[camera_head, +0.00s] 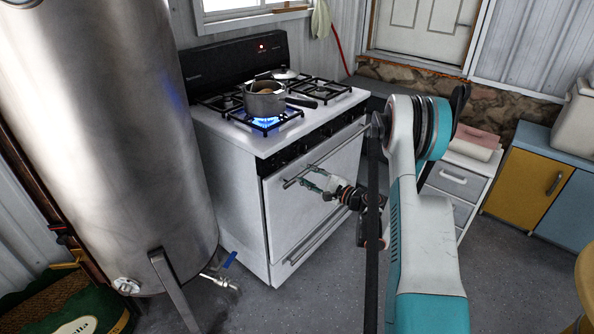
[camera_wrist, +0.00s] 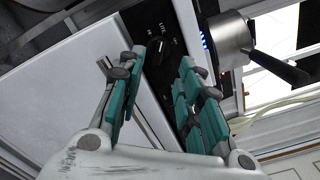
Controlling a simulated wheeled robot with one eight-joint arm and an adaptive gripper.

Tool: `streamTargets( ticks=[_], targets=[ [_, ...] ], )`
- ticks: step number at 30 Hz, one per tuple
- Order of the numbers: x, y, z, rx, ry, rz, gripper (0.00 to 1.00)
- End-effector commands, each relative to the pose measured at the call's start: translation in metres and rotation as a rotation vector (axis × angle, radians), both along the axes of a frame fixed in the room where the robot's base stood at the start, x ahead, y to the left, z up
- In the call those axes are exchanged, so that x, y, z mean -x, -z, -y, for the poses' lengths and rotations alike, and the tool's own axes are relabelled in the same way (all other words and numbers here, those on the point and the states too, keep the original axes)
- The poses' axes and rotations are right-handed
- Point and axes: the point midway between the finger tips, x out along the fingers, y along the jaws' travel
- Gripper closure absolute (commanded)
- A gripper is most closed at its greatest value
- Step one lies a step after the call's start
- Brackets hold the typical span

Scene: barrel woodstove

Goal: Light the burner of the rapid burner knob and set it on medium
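The white stove (camera_head: 235,185) stands in the head view with a dark knob strip (camera_head: 310,145) along its front. A blue flame (camera_head: 265,122) burns at the front left burner under a grey pot (camera_head: 265,100); blue flame also shows in the wrist view (camera_wrist: 203,40). My gripper (camera_head: 312,183) is in front of the oven door, near its handle. In the wrist view my gripper (camera_wrist: 160,80) is open and empty. A black knob (camera_wrist: 156,50) with white markings around it shows beyond the fingertips, between them, apparently apart. Which burner this knob serves I cannot tell.
The oven door handle (camera_head: 335,153) is close to my gripper. A large metal tank (camera_head: 100,130) stands left of the stove. A white drawer unit (camera_head: 462,180) stands right. The pot's black handle (camera_wrist: 280,68) sticks out in the wrist view. Some floor is clear before the stove.

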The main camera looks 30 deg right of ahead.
Motion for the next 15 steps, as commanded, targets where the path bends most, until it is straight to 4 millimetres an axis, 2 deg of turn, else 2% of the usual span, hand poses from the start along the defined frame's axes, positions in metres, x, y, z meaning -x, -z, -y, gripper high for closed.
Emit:
streamTargets(
  ticks=[6,15],
  targets=[
    [0.018,0.000,0.007,0.001,-0.001,-0.002,0.68],
    [0.020,0.000,0.008,0.001,-0.003,-0.002,0.68]
  ],
)
